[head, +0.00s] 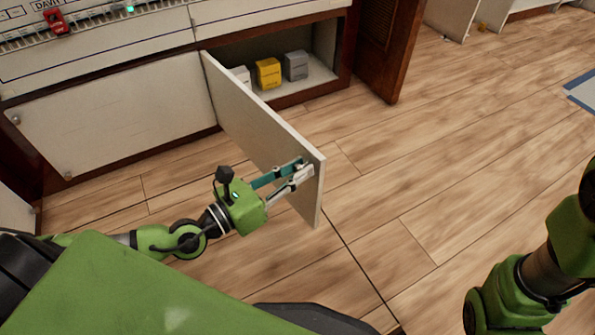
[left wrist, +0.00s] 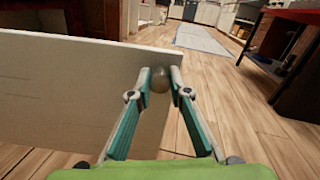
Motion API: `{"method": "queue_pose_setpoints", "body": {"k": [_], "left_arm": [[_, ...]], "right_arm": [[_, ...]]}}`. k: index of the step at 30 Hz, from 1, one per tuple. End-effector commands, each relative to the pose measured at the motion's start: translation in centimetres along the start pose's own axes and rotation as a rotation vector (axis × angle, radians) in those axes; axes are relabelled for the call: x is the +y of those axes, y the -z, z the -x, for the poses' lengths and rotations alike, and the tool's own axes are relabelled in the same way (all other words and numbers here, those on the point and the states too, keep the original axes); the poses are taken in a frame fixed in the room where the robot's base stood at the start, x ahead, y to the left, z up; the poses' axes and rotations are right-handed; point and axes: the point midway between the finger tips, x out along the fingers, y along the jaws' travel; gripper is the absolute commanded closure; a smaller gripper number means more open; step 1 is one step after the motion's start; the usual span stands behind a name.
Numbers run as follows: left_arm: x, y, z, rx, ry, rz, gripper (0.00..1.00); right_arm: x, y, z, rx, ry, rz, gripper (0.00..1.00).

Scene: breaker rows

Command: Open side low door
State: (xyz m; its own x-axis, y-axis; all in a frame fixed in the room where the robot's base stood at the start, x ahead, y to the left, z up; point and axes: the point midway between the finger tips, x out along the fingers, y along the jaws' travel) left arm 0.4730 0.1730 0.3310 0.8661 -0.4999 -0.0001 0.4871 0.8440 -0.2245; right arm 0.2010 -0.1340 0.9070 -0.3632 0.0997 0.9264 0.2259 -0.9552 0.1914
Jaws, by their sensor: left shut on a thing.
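The low cabinet door (head: 262,140) is white and stands swung out from the cabinet, hinged at its left edge. Its inner compartment (head: 318,84) is exposed. My left gripper (head: 308,170) is at the door's outer free edge, on the face turned toward me. In the left wrist view its fingers are closed around a round metal knob (left wrist: 160,79) near the edge of the door (left wrist: 70,90). The fingers hide the knob in the head view. My right arm shows at the lower right of the head view, but its gripper is out of frame.
A yellow box (head: 268,73) and a grey box (head: 295,65) stand inside the compartment, with a white one partly hidden by the door. A closed white door (head: 115,115) lies to the left. The wooden floor (head: 410,150) to the right is clear.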

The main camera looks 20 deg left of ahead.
Motion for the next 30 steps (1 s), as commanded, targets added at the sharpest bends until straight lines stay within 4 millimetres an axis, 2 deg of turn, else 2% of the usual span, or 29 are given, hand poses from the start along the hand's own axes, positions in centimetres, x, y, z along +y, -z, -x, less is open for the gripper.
{"method": "queue_pose_setpoints", "body": {"k": [8, 9, 11, 23, 26, 30], "left_arm": [[-0.2, 0.0, 0.0, 0.001, 0.004, 0.001, 1.00], [-0.2, 0.0, 0.0, 0.001, 0.004, 0.001, 0.77], [-0.1, 0.0, 0.0, 0.001, 0.003, 0.000, 0.64], [0.0, 0.0, 0.3, 0.002, 0.000, -0.002, 0.64], [0.1, 0.1, 1.4, 0.005, -0.002, -0.003, 0.64], [0.0, 0.2, 3.8, 0.009, 0.001, -0.003, 0.64]], "right_arm": [[0.0, 0.0, 0.0, 0.000, 0.000, 0.000, 0.60], [0.0, 0.0, 0.0, 0.000, 0.000, 0.000, 0.60], [0.0, 0.0, 0.0, 0.000, 0.000, 0.000, 0.60], [0.1, -0.1, 0.1, -0.004, -0.001, 0.000, 0.60], [0.0, -0.1, 0.0, -0.003, -0.001, 0.000, 0.60], [0.0, -0.1, 0.0, -0.002, -0.001, 0.000, 0.60]]}}
